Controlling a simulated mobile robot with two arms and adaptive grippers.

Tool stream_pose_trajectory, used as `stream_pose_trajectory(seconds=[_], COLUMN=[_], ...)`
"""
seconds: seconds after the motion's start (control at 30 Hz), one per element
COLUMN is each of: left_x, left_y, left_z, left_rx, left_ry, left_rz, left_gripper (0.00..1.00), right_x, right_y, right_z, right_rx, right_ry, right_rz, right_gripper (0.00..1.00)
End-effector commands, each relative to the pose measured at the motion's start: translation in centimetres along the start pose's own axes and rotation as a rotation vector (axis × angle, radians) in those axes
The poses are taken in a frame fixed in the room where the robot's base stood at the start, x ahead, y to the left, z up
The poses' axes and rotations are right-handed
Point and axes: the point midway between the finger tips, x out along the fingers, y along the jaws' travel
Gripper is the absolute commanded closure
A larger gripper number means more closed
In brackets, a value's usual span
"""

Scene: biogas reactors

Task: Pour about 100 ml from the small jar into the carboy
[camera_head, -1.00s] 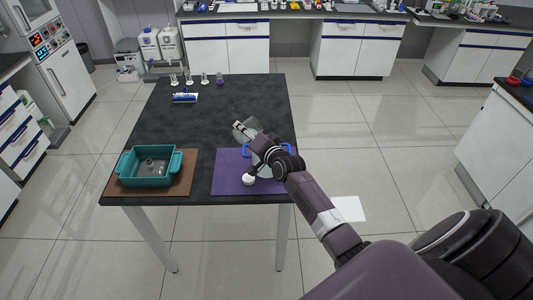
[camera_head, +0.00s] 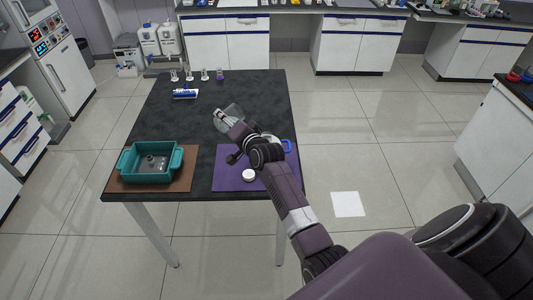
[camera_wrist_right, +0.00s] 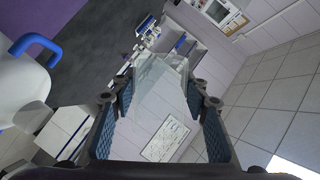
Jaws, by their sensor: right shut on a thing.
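My right gripper (camera_head: 230,122) is shut on a clear glass jar (camera_head: 233,110) and holds it above the table, left of the carboy and beyond the purple mat. In the wrist view the jar (camera_wrist_right: 158,85) sits between both fingers (camera_wrist_right: 160,102) and looks tilted; I cannot make out its liquid level. The white carboy (camera_wrist_right: 18,95) with blue handles stands at the left of the wrist view. In the head view my forearm hides most of it, and a blue handle (camera_head: 287,146) shows at its right. My left gripper is not in view.
A round white cap (camera_head: 249,176) lies on the purple mat (camera_head: 226,177). A teal tub (camera_head: 150,176) stands on a brown mat (camera_head: 115,184) at the left. The table's middle (camera_head: 185,125) is clear.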

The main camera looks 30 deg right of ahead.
Motion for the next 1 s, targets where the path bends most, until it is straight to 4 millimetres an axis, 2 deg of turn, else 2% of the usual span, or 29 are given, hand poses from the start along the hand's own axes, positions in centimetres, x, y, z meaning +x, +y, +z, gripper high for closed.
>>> stream_pose_trajectory(seconds=[0.27, 0.8, 1.0], left_x=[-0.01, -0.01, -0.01], left_y=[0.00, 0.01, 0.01], left_z=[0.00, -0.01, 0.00], left_rx=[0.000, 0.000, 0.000], left_ry=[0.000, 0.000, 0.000], left_rz=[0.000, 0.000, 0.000], left_gripper=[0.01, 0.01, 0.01], right_x=[0.01, -0.13, -0.21], right_y=[-0.29, -0.87, -0.90], right_z=[-0.10, -0.41, -0.56], right_rx=[-0.046, -0.713, -0.876], right_ry=[0.003, 0.013, 0.017], right_rz=[0.014, 0.286, 0.353], right_gripper=[0.92, 0.92, 0.92])
